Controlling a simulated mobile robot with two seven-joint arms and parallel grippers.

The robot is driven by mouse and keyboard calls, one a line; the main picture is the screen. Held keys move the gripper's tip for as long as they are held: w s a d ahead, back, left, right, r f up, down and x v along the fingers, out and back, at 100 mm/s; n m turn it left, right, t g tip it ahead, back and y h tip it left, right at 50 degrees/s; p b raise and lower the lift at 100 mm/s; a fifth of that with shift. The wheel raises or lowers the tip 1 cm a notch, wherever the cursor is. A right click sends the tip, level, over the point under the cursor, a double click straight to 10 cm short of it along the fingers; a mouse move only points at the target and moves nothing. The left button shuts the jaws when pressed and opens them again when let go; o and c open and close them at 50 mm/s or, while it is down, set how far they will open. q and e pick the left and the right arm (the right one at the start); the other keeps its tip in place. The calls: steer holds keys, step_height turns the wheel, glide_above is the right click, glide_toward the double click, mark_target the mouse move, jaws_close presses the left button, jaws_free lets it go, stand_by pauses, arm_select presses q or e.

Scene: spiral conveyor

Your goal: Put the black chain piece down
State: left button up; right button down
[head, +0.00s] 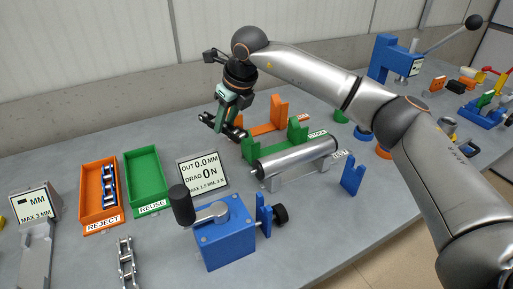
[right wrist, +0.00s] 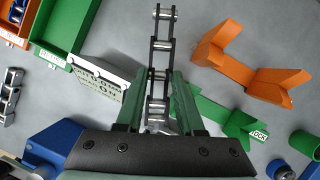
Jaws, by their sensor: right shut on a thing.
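The black chain piece (right wrist: 161,45) has dark side plates and pale rollers. In the right wrist view it runs from the top edge down between the green fingers of my right gripper (right wrist: 158,80). In the head view my right gripper (head: 223,122) is shut on it above the table, behind the display and left of the green stand; the chain is small and hard to make out there. An orange REJECT tray (head: 88,206) holds another chain piece (head: 109,185). A green REUSE tray (head: 145,170) looks empty. My left gripper is not in view.
A display (head: 203,172) stands right of the trays. A blue clamp device (head: 228,236) is in front, with a loose chain (head: 127,262) left of it. A roller (head: 295,158), green stand (head: 250,150) and orange stand (head: 280,110) lie right. The table behind the trays is clear.

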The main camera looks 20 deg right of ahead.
glide_above(225, 160)
steer(key=s, duration=0.1)
steer(key=f, duration=0.6)
steer(key=shift+s+d, duration=0.15)
steer(key=shift+d, duration=0.25)
step_height(225, 160, down, 4)
steer(key=c, duration=0.8)
jaws_free()
steer(key=shift+f, duration=0.1)
